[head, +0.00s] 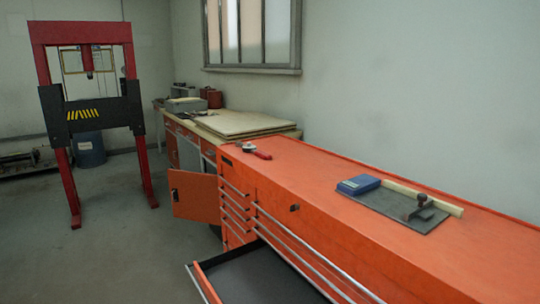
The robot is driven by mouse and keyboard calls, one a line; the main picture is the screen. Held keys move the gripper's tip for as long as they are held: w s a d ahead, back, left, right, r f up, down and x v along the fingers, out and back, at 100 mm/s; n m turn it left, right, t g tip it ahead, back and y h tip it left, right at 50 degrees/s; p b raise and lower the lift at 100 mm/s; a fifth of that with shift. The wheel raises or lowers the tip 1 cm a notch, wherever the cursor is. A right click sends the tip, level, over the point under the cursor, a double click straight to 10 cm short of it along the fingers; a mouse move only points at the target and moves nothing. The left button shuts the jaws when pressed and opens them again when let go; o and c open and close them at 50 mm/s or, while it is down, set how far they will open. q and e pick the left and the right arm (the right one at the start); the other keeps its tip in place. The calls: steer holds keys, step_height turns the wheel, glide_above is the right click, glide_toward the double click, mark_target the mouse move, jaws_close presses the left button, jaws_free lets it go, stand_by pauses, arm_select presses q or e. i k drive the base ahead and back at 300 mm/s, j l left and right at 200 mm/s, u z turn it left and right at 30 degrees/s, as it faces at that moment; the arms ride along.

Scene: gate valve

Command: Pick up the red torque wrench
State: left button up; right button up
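A small tool with a red handle (262,155) and a silver-grey head (246,147) lies on the far left end of the orange tool cabinet's top (310,175). It is the only thing I see that could be the red torque wrench, but it is too small to be sure. Nothing touches it from above. Neither of my grippers shows in the head view.
A lower drawer (255,278) stands open.

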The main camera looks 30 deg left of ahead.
mark_target(264, 155)
steer(key=u, duration=1.15)
steer(key=i+j+u, duration=0.15)
steer(key=u, duration=0.3)
steer(key=i+u, duration=0.25)
steer(key=u, duration=0.2)
steer(key=i+u, duration=0.1)
steer(key=i, duration=1.45)
steer(key=i+z, duration=0.1)
steer(key=i, duration=0.65)
steer(key=i+j, duration=0.1)
steer(key=i, duration=0.65)
steer(key=i+l+z, duration=0.1)
steer(key=i+z, duration=0.3)
steer(key=i, duration=0.55)
steer(key=i+j+z, duration=0.2)
steer(key=i+z, duration=0.15)
steer(key=i, duration=0.6)
steer(key=i+z, duration=0.1)
steer(key=z, duration=0.85)
steer(key=i+j+z, duration=0.1)
steer(key=z, duration=0.35)
steer(key=i+j+z, duration=0.1)
steer(key=z, duration=0.35)
